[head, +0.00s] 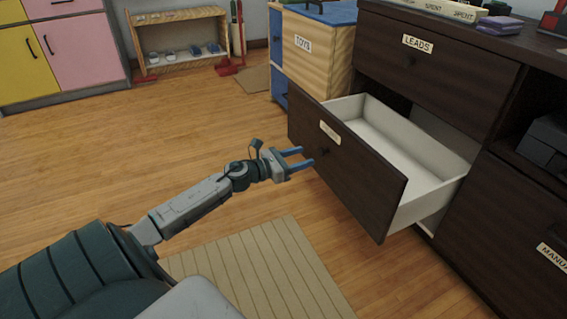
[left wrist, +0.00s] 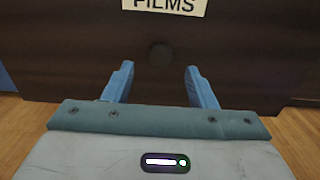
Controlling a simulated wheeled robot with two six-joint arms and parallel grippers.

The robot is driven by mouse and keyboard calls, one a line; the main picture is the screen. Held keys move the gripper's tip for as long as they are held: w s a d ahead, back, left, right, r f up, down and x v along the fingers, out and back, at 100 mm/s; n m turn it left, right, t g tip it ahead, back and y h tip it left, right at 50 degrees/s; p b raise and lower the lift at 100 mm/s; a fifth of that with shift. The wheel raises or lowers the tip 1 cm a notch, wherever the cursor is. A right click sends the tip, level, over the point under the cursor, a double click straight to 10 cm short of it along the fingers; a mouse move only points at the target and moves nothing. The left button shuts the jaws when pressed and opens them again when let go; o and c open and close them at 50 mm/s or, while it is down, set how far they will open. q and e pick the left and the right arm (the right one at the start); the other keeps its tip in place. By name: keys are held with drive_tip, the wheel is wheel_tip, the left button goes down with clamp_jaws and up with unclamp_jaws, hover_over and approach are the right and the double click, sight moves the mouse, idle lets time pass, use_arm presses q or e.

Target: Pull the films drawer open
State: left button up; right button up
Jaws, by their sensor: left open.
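The films drawer (head: 350,170) is pulled well out of the dark cabinet, and its white inside shows empty in the head view. Its dark front carries a label and a small round knob (head: 325,151). In the left wrist view the label (left wrist: 164,6) reads FILMS, and the knob (left wrist: 160,53) lies ahead, between the two fingers in the picture. My left gripper (head: 302,158) is open, with blue fingers pointing at the drawer front. It also shows in the left wrist view (left wrist: 158,85), with nothing between the fingers. The fingers appear apart from the knob. My right gripper is not seen.
The LEADS drawer (head: 437,62) above is shut. A wooden TOYS cabinet (head: 316,52) stands just behind the open drawer. A striped mat (head: 262,268) lies on the floor below my arm. Open wooden floor (head: 150,130) is to the left.

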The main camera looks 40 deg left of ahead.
use_arm(q)
drive_tip(key=p+v, duration=0.1)
drive_tip(key=v, duration=0.5)
drive_tip(key=shift+p, duration=0.3)
idle(0.5)
